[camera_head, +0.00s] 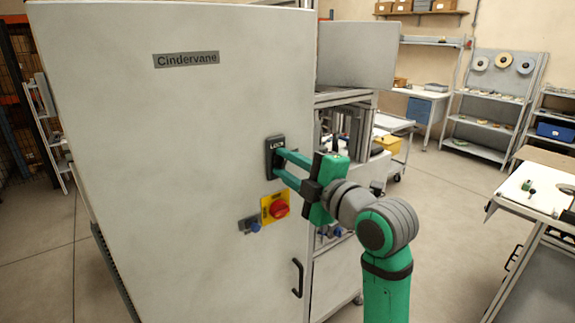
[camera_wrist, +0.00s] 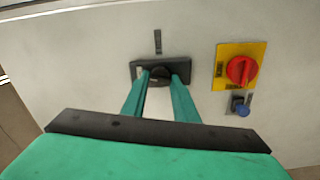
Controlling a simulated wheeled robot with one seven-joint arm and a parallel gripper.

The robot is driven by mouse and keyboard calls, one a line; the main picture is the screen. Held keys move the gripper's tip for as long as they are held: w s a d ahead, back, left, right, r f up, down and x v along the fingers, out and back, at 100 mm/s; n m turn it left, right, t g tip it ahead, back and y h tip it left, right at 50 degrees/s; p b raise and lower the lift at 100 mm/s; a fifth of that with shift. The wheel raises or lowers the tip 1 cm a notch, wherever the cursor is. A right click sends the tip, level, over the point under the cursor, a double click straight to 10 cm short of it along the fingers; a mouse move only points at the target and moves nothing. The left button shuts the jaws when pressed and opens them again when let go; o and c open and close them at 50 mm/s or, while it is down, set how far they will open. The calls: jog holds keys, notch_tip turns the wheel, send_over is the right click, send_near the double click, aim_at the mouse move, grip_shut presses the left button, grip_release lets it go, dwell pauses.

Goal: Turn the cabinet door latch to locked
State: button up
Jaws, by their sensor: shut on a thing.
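The cabinet door (camera_head: 170,160) is a large pale grey panel labelled "Cindervane". Its latch is a dark plate marked LOCK (camera_head: 275,146) near the door's right edge. In the wrist view the latch plate (camera_wrist: 187,67) has a round black knob (camera_wrist: 160,76) in its middle. My gripper (camera_head: 275,162) reaches the plate from the right with its two long green fingers. In the wrist view the fingertips (camera_wrist: 160,78) are on both sides of the knob, shut on it. The fingers hide part of the knob, so its exact setting cannot be read.
A red rotary switch on a yellow plate (camera_head: 276,207) sits just below the latch, with a small blue knob (camera_head: 253,225) beside it. A black door handle (camera_head: 298,278) is lower down. A workbench (camera_head: 540,190) stands at the right. The floor between is clear.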

jog(key=shift+s+n, duration=0.1)
jog(key=shift+n, duration=1.1)
jog(key=shift+f, duration=0.1)
jog(key=o, duration=1)
jog(key=v, duration=1)
jog(key=shift+s+d, duration=0.25)
jog(key=shift+f, duration=0.1)
